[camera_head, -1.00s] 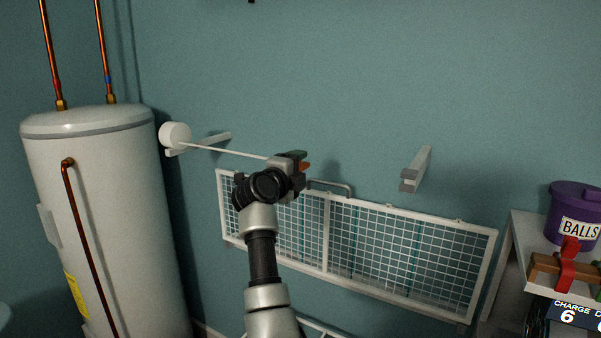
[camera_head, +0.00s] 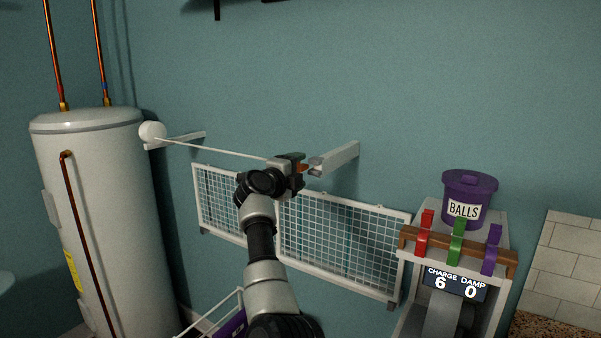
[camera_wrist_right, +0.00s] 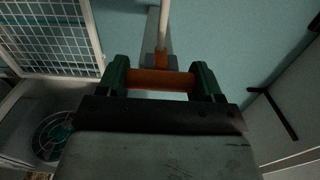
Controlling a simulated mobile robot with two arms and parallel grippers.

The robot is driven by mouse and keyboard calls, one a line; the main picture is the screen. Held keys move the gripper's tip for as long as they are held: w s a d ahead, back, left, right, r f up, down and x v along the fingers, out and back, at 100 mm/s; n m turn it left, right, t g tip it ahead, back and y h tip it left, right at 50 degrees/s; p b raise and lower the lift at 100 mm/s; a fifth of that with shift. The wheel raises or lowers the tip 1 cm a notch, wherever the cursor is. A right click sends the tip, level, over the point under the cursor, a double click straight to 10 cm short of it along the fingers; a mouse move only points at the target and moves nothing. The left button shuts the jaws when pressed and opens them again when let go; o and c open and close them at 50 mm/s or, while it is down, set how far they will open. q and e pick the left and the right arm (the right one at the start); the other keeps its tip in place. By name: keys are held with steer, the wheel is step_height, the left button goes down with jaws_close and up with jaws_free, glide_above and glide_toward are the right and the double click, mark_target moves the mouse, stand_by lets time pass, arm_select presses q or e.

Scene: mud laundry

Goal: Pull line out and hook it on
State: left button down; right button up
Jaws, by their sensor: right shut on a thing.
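A white reel (camera_head: 152,131) sits on a wall bracket (camera_head: 180,140) at the left, beside the water heater. A thin white line (camera_head: 225,151) runs taut from it to my right gripper (camera_head: 297,166). That gripper is shut on the line's orange handle (camera_wrist_right: 160,80), a bar lying crosswise between its green fingertips in the right wrist view. A grey wall bracket (camera_head: 341,158) sticks out at the right; in the head view its near end is right beside the gripper. Whether handle and bracket touch, I cannot tell. My left gripper is not in view.
A white wire-mesh rack (camera_head: 340,244) is on the wall below the line. The water heater (camera_head: 95,220) stands at the left. At the right is a shelf unit with a purple BALLS bin (camera_head: 468,199) and coloured clips on a wooden rail (camera_head: 478,253).

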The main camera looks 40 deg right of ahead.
steer(key=shift+d, duration=0.1)
steer(key=o, duration=0.9)
steer(key=shift+s, duration=0.1)
steer(key=o, duration=0.4)
steer(key=shift+s, duration=0.1)
steer(key=shift+d, duration=0.1)
